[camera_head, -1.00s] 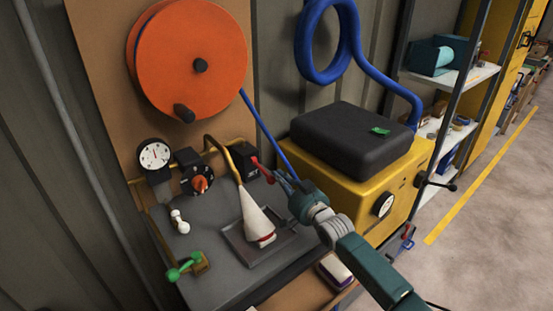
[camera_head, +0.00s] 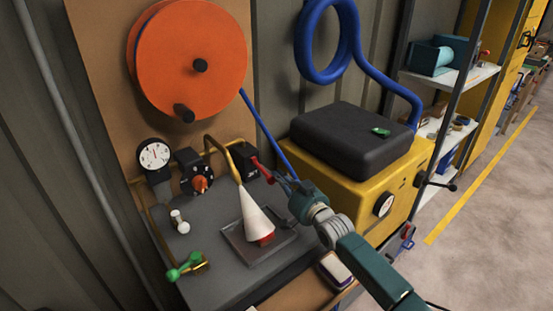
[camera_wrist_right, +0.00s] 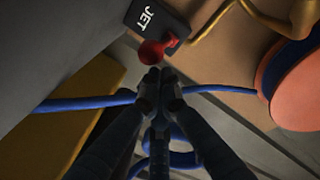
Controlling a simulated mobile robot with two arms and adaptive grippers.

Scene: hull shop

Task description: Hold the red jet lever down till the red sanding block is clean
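The red jet lever (camera_head: 262,169) sticks out of a black box (camera_head: 245,157) marked JET; its red knob (camera_wrist_right: 152,52) shows in the wrist view. My right gripper (camera_head: 284,183) has its fingertips together right at the knob, with nothing seen between them; in the wrist view the fingertips (camera_wrist_right: 158,74) meet or nearly meet the knob. A white cone of spray (camera_head: 254,215) comes from the brass nozzle onto the red sanding block (camera_head: 266,240) in a shallow grey tray (camera_head: 236,247). The spray hides most of the block; its visible part looks red. My left gripper is out of view.
A green-handled valve (camera_head: 185,266), a white knob (camera_head: 179,222), a dial gauge (camera_head: 154,154) and an orange-pointer selector (camera_head: 197,178) are at the left. An orange hose reel (camera_head: 188,60) hangs above. A yellow machine (camera_head: 345,175) stands close on the right.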

